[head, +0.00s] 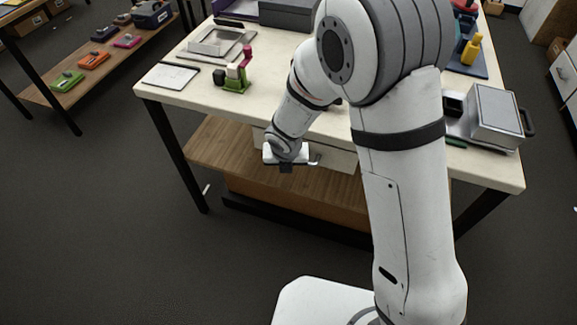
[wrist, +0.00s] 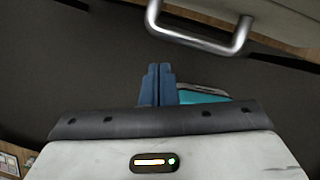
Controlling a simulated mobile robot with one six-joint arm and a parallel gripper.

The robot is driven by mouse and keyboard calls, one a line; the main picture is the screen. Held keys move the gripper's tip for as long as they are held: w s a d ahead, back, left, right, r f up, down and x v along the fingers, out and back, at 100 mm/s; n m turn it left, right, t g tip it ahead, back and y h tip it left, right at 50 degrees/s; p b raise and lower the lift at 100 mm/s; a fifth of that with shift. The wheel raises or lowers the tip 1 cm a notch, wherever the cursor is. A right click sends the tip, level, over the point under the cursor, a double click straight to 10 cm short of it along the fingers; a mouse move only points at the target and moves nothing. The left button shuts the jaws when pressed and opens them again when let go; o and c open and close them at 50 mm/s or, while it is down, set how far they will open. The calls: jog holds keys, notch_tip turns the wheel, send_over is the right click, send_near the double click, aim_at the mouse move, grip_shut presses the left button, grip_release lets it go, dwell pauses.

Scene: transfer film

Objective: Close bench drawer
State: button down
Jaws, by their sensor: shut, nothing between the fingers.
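The bench drawer (head: 342,160) is a pale front under the bench top, partly hidden by my arm. I cannot tell how far out it stands. Its metal handle (head: 315,159) shows just right of my gripper. In the wrist view the drawer front (wrist: 275,18) fills the top right, and its silver bar handle (wrist: 205,42) hangs toward the fingers. My gripper (head: 286,168) is in front of the drawer, near the handle. Its blue fingers (wrist: 158,70) are together and empty, with a visible gap between them and the handle.
The bench top (head: 190,92) holds a metal tray (head: 217,41), a tablet (head: 171,75), a green clamp-like item (head: 235,78) and a grey box (head: 494,115). A wooden lower shelf (head: 215,150) lies beneath. A teal item (wrist: 203,97) beside the fingers is partly hidden. Open floor (head: 100,220) is at left.

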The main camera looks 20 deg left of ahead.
jog(key=shift+w+a+f, duration=0.1)
jog(key=shift+w+a, duration=0.05)
jog(key=shift+w, duration=0.4)
jog(key=shift+w+a, duration=0.1)
jog(key=shift+w, duration=0.45)
jog(key=shift+p, duration=0.3)
jog(key=w+p, duration=0.2)
jog(key=p, duration=0.1)
jog(key=shift+w+d, duration=0.1)
jog(key=shift+w, duration=0.25)
jog(key=shift+s, duration=0.1)
